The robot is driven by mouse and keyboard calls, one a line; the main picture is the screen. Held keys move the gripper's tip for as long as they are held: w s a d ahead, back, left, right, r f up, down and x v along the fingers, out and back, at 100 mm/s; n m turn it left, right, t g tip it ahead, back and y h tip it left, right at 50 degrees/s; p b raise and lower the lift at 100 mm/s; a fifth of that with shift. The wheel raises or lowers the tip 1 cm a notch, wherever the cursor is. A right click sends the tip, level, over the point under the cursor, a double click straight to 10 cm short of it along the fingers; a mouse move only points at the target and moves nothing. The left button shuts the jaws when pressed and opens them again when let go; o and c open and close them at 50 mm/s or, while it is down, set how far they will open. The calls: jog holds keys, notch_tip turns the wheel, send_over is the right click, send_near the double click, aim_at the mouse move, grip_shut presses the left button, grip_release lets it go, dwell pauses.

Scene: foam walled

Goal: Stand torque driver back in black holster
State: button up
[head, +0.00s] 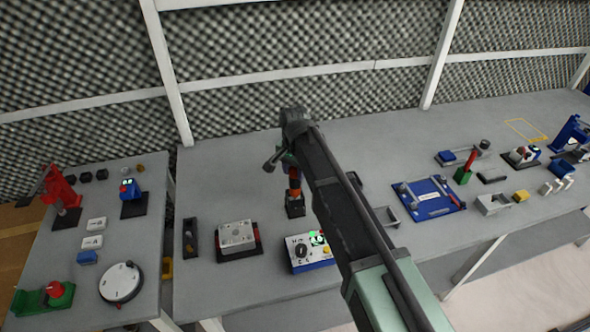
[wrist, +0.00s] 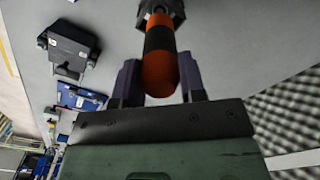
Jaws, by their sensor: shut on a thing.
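The torque driver (head: 294,178), orange with a black band, is upright in my gripper (head: 290,163). The black holster (head: 295,208) stands on the grey bench directly below it. In the head view the driver's lower end meets the holster's top; I cannot tell how deep it sits. In the wrist view the driver's rounded orange end (wrist: 160,78) lies between the two dark purple fingers of my gripper (wrist: 159,88), which are shut on it. A dark part (wrist: 162,8) is at the driver's far end; whether it is the holster is unclear.
A white control box (head: 302,252) with a knob and green light stands in front of the holster. A grey box (head: 237,235) on a dark base is to the left, with a black narrow tray (head: 190,238) beyond. A blue fixture (head: 432,197) is right. The bench behind the holster is clear.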

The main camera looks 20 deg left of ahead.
jog(key=shift+f+b, duration=1.05)
jog(key=shift+f, duration=0.05)
jog(key=o, duration=1.1)
jog(key=shift+r, duration=0.1)
notch_tip(320, 180, up, 11)
jog(key=p, duration=1.1)
